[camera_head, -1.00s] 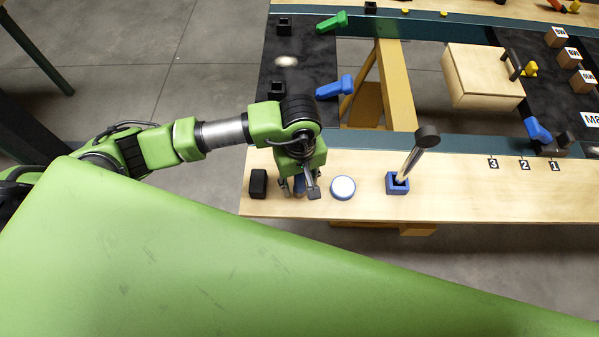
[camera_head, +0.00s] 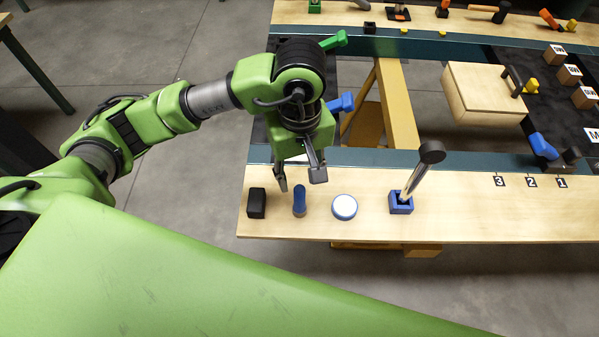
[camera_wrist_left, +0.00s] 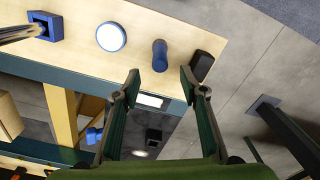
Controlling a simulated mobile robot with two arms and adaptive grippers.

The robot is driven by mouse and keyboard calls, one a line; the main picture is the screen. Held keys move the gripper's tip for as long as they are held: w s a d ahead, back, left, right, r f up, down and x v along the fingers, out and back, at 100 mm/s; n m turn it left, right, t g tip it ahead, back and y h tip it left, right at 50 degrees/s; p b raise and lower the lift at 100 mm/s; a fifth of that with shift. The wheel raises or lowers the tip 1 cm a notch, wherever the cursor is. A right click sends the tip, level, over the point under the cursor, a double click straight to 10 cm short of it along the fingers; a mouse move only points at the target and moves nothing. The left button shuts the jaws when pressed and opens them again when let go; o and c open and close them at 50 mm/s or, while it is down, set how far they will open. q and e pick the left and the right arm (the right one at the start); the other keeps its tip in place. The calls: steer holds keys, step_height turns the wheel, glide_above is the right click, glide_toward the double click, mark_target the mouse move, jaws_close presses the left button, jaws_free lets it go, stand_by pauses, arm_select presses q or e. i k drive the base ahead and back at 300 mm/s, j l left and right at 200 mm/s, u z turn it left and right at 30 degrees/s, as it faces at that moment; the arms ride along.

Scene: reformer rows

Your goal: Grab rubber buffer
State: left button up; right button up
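A small black block (camera_head: 257,202), which looks like the rubber buffer, stands at the left end of the near wooden rail. It also shows in the left wrist view (camera_wrist_left: 201,66). A blue-topped cylinder (camera_head: 299,200) stands just right of it, also seen in the left wrist view (camera_wrist_left: 160,54). My left gripper (camera_head: 299,179) is open and empty, above and slightly behind the cylinder. In the left wrist view the fingertips (camera_wrist_left: 160,76) are apart, with the cylinder beyond the gap and the block beyond the right finger. My right gripper is out of view.
A white disc with a blue rim (camera_head: 344,207) lies right of the cylinder. Farther right, a blue holder (camera_head: 401,203) carries a tilted black-headed tool (camera_head: 431,153). A wooden box (camera_head: 483,95) stands at the back right. The rail between the holder and the number labels is clear.

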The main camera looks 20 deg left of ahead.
mark_target(257, 197)
steer(key=u, duration=0.95)
